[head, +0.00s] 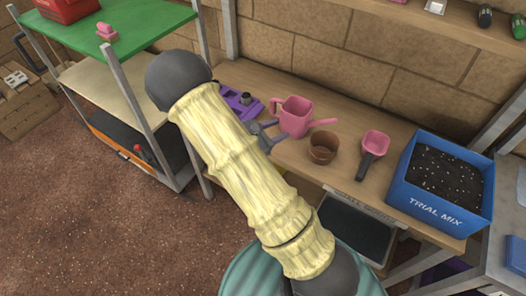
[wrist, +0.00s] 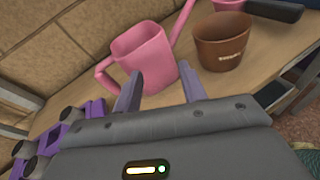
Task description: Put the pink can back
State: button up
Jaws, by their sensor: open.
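The pink can (head: 293,117) is a watering can with a loop handle at its left and a spout pointing right. It stands upright on the wooden bench (head: 345,185). My gripper (head: 267,129) is open at the can's left front side, low over the bench. In the wrist view the pink can (wrist: 146,52) is just beyond the open fingers of my gripper (wrist: 160,72), its handle to the left. Nothing is held between the fingers. I cannot tell whether a finger touches the can.
A brown pot (head: 322,149), a pink scoop (head: 375,144) and a blue box of soil (head: 438,205) stand right of the can. A purple tray (head: 233,97) with grey pieces lies to its left. A green-topped shelf (head: 130,27) stands at the left.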

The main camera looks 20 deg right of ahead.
jog(key=s+r+m+g+y, duration=0.1)
jog(key=s+m+g+y, duration=0.55)
jog(key=s+m, duration=0.4)
jog(key=s+a+r+m+t+y, duration=0.4)
jog(key=a+r+m+y, duration=0.2)
jog(key=a+m+y, duration=0.2)
jog(key=shift+a+r+m, duration=0.3)
jog(key=shift+a+m, duration=0.1)
jog(key=shift+m, duration=0.15)
